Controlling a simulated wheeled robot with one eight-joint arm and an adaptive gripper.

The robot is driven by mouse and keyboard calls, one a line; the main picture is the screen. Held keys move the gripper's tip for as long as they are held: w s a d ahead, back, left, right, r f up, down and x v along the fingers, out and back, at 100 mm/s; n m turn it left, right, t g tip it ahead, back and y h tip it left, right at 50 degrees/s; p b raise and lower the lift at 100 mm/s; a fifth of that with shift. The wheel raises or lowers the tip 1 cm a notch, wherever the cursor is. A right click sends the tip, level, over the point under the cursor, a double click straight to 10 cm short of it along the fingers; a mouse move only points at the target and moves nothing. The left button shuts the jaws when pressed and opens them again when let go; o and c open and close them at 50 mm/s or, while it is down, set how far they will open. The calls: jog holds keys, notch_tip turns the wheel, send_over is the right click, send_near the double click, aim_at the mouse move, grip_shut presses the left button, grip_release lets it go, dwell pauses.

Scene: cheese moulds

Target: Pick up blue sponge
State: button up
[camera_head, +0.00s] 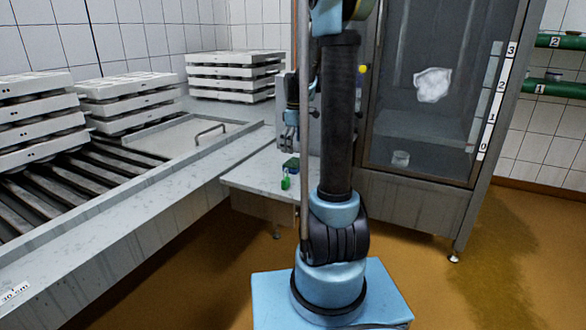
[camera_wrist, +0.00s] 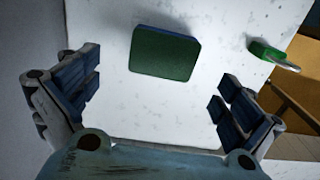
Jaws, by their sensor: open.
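The sponge (camera_wrist: 165,55) lies flat on a pale speckled table. It shows a dark green top face and a blue edge along its upper side. In the head view the sponge (camera_head: 292,163) is small and dark on the small table in the middle. My gripper (camera_wrist: 160,92) is open and empty above the table, its two blue-padded fingers spread wide. The sponge is apart from both fingers, ahead of the gap between them. In the head view my gripper (camera_head: 290,135) hangs above the sponge, partly beside my arm column.
A small green object (camera_wrist: 266,52) with a pale loop sits near the table's right edge; it also shows in the head view (camera_head: 286,181). A glass-doored cabinet (camera_head: 400,130) stands right of the table (camera_head: 250,178). Stacked white moulds (camera_head: 125,105) stand left.

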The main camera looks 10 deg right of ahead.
aim_at(294, 162)
jog(key=shift+s+a+f, duration=0.1)
jog(key=shift+f, duration=1.6)
jog(key=shift+s+a+f, duration=0.1)
jog(key=shift+f, duration=1.55)
jog(key=shift+c, duration=0.2)
jog(key=c, duration=0.7)
jog(key=shift+r, duration=0.1)
notch_tip(294, 162, up, 10)
jog(key=shift+f, duration=0.1)
jog(key=shift+c, duration=0.5)
